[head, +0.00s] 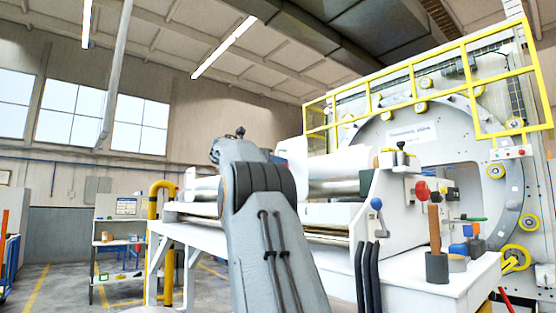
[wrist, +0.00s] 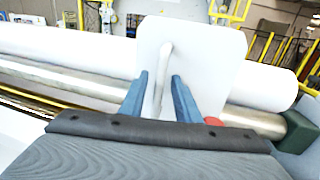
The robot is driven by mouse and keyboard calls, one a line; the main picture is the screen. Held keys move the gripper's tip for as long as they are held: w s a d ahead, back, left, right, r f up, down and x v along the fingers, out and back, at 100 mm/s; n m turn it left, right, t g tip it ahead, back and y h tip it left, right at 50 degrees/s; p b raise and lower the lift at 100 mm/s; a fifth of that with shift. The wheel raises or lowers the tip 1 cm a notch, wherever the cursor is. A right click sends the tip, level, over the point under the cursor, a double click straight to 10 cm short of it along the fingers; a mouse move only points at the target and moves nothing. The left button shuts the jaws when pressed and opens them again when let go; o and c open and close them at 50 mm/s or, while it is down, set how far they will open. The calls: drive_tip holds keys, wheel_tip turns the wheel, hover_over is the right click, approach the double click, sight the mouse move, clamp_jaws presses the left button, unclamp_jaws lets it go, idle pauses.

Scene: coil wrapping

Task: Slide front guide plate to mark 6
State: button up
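The front guide plate (wrist: 215,60) is a white upright plate with rounded corners in the middle of the wrist view. A white bar handle (wrist: 165,65) stands out from its face. My gripper (wrist: 159,75) has its two blue fingers on either side of this handle, with a gap visible at the left finger, so it looks open around the handle. In the head view my own arm covers the middle of the machine, and I cannot make out the fingers or the plate clearly there. No mark numbers are readable.
A dark green end block (wrist: 297,132) is at the right. A small red part (wrist: 213,121) shows beside the right finger. The white bench (head: 460,283) holds several tools.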

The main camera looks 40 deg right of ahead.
drive_tip(key=shift+d, duration=0.2)
clamp_jaws()
drive_tip(key=shift+s, duration=0.1)
